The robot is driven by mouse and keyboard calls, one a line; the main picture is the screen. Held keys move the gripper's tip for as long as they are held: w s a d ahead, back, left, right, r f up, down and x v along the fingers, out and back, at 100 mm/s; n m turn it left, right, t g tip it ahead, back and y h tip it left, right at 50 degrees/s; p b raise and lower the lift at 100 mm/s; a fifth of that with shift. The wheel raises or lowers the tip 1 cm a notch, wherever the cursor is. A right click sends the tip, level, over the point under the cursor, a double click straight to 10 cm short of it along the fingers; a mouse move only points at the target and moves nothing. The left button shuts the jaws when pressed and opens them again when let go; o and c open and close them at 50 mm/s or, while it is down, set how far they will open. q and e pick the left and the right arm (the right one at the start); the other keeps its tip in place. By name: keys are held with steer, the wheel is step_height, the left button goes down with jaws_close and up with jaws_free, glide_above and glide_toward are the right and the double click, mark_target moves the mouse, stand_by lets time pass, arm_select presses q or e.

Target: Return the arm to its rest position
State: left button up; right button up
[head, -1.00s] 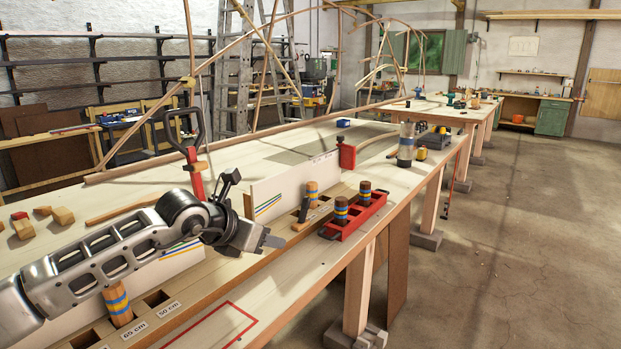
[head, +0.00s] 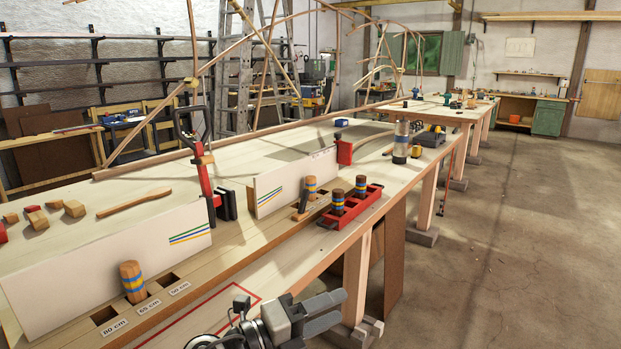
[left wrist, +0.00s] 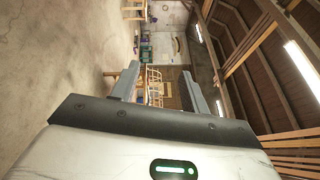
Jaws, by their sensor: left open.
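My left gripper (head: 322,312) is at the bottom middle of the head view, beyond the front edge of the workbench (head: 215,265). Its two fingers point right and are apart, with nothing between them. In the left wrist view the open fingers (left wrist: 160,88) frame the far end of the room, tilted sideways, and no object is near them. My left arm shows only in part at the bottom edge of the head view. My right gripper is in neither view.
A red tray (head: 352,205) with banded wooden pegs stands near the bench's front edge. A banded peg (head: 132,282) stands among the labelled slots. White boards (head: 110,280) and a red clamp (head: 205,180) stand behind. The concrete floor (head: 500,260) at right is clear.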

arm_select(q)
steer(key=s+a+f+n+t+y, duration=0.3)
steer(key=a+f+n+y, duration=0.25)
steer(key=n, duration=0.55)
steer(key=s+a+f+n+t+y, duration=0.4)
steer(key=a+f+n, duration=0.25)
steer(key=n, duration=0.45)
steer(key=s+a+f+n+g+y, duration=0.2)
steer(key=s+a+f+n, duration=0.1)
steer(key=s+f, duration=0.3)
steer(key=s+a+f+n+g+y, duration=0.2)
steer(key=s+a+f+n+g, duration=0.1)
steer(key=s+f+n, duration=0.2)
step_height(320, 180, down, 2)
steer(key=s, duration=0.2)
steer(key=shift+s+g, duration=0.3)
steer(key=shift+s, duration=0.05)
